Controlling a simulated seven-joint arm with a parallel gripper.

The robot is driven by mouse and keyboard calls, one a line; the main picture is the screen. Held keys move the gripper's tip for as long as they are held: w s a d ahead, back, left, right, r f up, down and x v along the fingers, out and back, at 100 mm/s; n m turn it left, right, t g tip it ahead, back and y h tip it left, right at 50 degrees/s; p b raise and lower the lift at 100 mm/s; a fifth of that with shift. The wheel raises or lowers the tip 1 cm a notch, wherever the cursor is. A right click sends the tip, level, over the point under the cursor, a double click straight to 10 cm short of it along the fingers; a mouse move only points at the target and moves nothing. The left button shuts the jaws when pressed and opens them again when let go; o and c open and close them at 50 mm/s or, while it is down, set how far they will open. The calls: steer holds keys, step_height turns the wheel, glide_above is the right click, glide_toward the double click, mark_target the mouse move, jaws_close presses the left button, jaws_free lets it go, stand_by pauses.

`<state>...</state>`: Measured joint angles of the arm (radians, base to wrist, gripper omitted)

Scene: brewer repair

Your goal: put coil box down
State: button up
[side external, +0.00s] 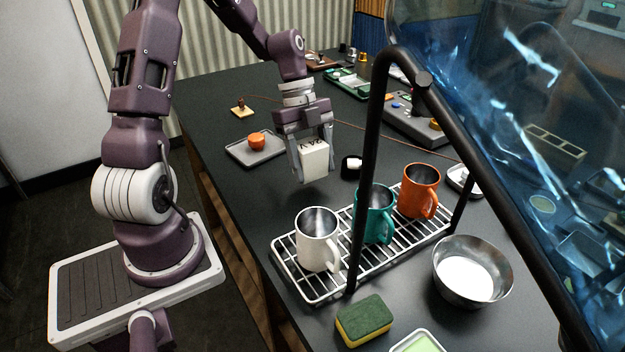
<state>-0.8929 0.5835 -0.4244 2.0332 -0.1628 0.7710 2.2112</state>
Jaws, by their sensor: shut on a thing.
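My gripper (312,154) is shut on the coil box (314,161), a cream-white block with dark marks on its upper part. The box hangs between the two fingers, upright, and seems to be a little above the dark table (215,95); the exact gap is hard to tell. It is behind the white mug and to the right of a grey tray.
A grey tray (238,157) with an orange cup (256,141) lies left of my gripper. A small black-and-white item (352,166) sits close on the right. A rack (285,243) holds white (316,245), teal (373,222) and orange (418,195) mugs in front. A black frame (366,170) rises nearby.

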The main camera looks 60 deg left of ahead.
mark_target(313, 178)
steer(key=shift+f, duration=1.95)
steer(key=o, duration=1.6)
steer(key=shift+f, duration=0.15)
